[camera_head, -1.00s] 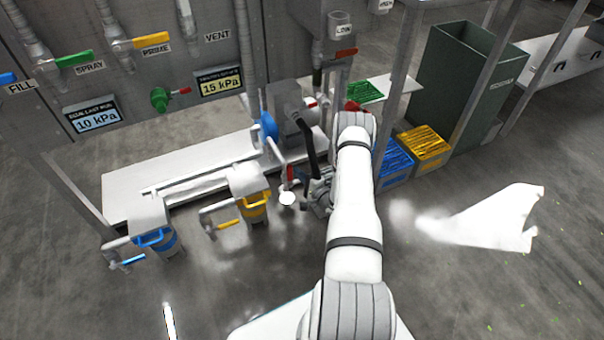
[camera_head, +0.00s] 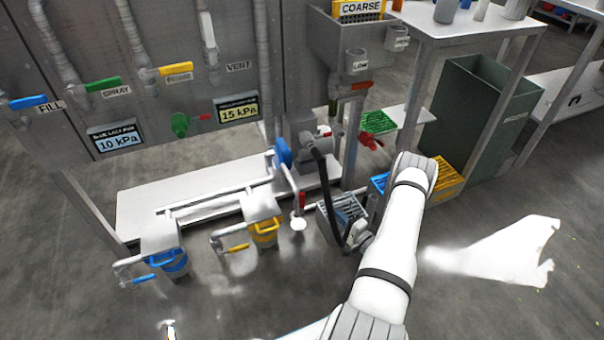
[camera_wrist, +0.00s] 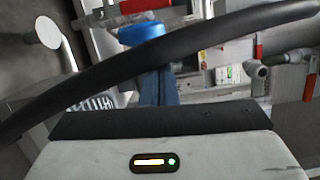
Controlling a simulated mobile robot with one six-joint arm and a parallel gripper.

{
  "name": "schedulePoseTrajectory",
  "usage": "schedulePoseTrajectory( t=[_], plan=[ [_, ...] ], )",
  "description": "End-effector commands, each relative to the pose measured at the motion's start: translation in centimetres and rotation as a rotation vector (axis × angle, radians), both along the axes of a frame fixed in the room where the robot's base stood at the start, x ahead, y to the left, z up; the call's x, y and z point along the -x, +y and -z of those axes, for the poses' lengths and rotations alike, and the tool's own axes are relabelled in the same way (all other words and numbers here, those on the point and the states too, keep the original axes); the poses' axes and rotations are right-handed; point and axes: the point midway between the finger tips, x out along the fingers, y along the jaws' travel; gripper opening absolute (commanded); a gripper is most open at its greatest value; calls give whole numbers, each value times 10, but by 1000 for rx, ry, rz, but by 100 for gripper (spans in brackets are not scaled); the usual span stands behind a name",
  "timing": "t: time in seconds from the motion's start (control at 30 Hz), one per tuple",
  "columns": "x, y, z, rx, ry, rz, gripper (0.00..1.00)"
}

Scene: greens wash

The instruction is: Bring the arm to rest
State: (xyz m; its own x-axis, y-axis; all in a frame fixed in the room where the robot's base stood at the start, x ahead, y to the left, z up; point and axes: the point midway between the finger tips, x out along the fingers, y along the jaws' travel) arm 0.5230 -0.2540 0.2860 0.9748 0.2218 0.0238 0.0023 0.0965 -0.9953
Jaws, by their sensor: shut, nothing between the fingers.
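My arm, white with grey joints, reaches up from the bottom of the head view and bends down at its elbow. My gripper (camera_wrist: 158,78) shows in the wrist view beyond its pale housing with a lit indicator; its fingers are together, with nothing held. In the head view the wrist end is low, beside a grey slatted crate (camera_head: 345,209), and partly hidden by my arm. A black hose curves across the wrist view. I cannot tell whether the fingers touch anything.
A pump with a blue wheel (camera_head: 283,152) stands behind the wrist. A yellow crate (camera_head: 446,181) and green bin (camera_head: 490,110) are right. A steel table (camera_head: 455,28) stands behind. Floor at lower right is open.

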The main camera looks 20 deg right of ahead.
Motion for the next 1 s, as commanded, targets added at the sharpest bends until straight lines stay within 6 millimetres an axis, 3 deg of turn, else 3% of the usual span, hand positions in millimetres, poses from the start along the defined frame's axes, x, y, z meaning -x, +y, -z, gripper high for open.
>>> schedulePoseTrajectory(
  t=[0.23, 0.37, 0.5, 0.7, 0.83, 1.0],
  plan=[
    [-3, 0, -6, 18, 6, -3, 0],
    [-25, -4, -39, 125, 49, -4, 0],
    [-61, -9, -101, 339, 139, -6, 0],
    [-100, -7, -199, 648, 281, -9, 0],
    [-112, 0, -265, 822, 371, -16, 0],
    [-112, 20, -354, 1020, 486, -43, 0]
  ],
)
